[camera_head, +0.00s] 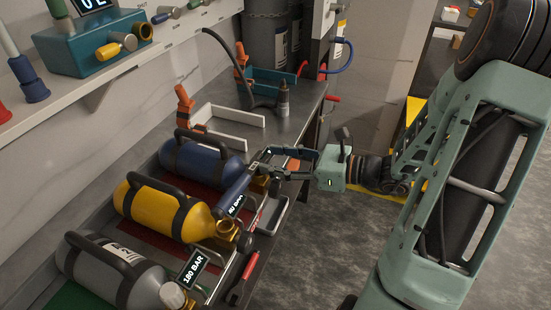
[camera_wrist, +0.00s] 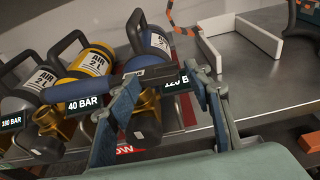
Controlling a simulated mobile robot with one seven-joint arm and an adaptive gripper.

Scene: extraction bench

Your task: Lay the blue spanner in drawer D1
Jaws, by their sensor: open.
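A tool with a thick blue handle, which I take for the blue spanner (camera_head: 236,192), lies beside the blue cylinder's valve end. In the wrist view the spanner (camera_wrist: 82,90) runs sideways, with its dark metal end between or just beyond my fingertips. My gripper (camera_head: 262,165) is open at the bench's front side, close over the spanner. In the wrist view my gripper (camera_wrist: 160,78) has its fingers spread; contact with the spanner cannot be told. No drawer marked D1 can be made out.
Blue (camera_head: 205,160), yellow (camera_head: 165,208) and grey (camera_head: 110,268) cylinders lie beside the spanner, with pressure displays near their valves. A red-handled tool (camera_head: 242,280) is at the front edge. White low walls (camera_head: 232,118) stand farther back.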

